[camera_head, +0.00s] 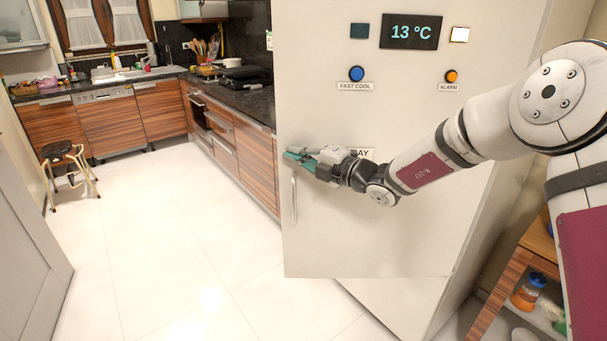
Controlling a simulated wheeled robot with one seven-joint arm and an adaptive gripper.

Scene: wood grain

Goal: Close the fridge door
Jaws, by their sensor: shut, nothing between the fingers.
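The fridge door (370,235) is a pale grey panel filling the middle of the head view. A vertical bar handle (294,198) is near its left edge. The panel's lower left corner reaches out past the fridge body (390,300) below it, so the door looks ajar; how far is hard to tell. My gripper (292,156) is shut and empty. It is in front of the door's left part, just above the handle, pointing left. I cannot tell whether it touches the door.
The door carries a 13 °C display (411,31), a blue button (357,73) and an orange button (451,76). A counter (235,95) runs behind left. A stool (68,170) stands far left. A wooden shelf (510,285) is at right.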

